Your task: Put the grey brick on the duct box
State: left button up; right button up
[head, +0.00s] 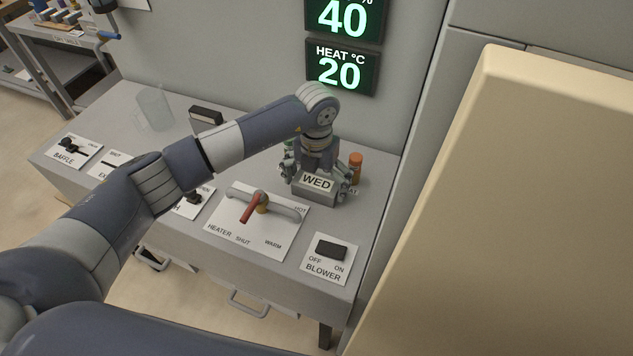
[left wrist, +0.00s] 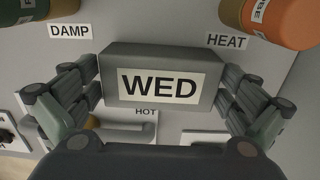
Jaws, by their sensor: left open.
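A grey block labelled WED (head: 317,188) sits on the grey bench top (head: 378,190), near its right back part. It is the grey brick-like thing in view, and it also shows in the left wrist view (left wrist: 113,60). My left gripper (head: 312,180) is over it, pointing down. In the left wrist view the fingers (left wrist: 158,100) are open, one on each side of the block. Whether they touch it I cannot tell. No thing is plainly marked as the duct box. My right gripper is not in view.
An orange cylinder (head: 355,166) stands close to the right of the gripper. The heater panel (head: 232,228) with a red lever and the blower switch (head: 331,249) lie in front. A clear jug (head: 155,108) and a dark-topped box (head: 206,116) stand further left. A wall is behind.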

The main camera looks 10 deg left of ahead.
aim_at(317, 182)
pick_arm(q)
jog(key=shift+r, duration=0.1)
notch_tip(317, 182, up, 12)
jog(key=b, duration=0.3)
jog(key=shift+b, duration=0.3)
